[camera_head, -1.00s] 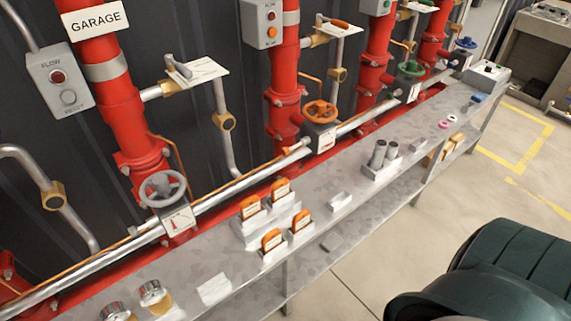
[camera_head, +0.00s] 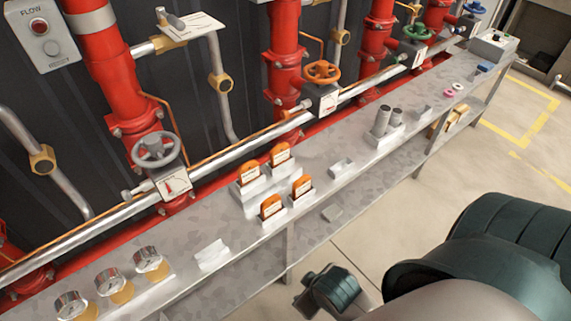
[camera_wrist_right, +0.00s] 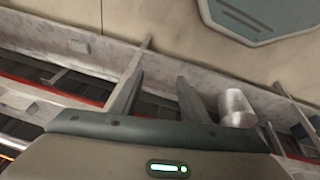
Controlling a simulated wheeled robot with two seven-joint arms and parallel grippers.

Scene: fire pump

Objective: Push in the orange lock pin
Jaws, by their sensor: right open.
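I cannot single out an orange lock pin in the head view. Several orange tabs with white labels stand upright in metal holders on the bench; the front one (camera_head: 271,207) is nearest the bench edge. An orange handwheel (camera_head: 322,72) sits on the second red pipe. My right gripper (camera_wrist_right: 158,92) shows in the right wrist view with its two fingers apart and nothing between them. In the head view, dark parts of my right arm are low at the right, in front of the bench; its fingertips are not clear there. My left gripper is not in view.
The long grey bench (camera_head: 225,230) runs along red pipes. It bears several gauges (camera_head: 109,282), an empty-looking bracket (camera_head: 212,255) and two grey cylinders (camera_head: 382,120). A grey handwheel (camera_head: 156,149) is behind. Open floor (camera_head: 410,205) lies in front.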

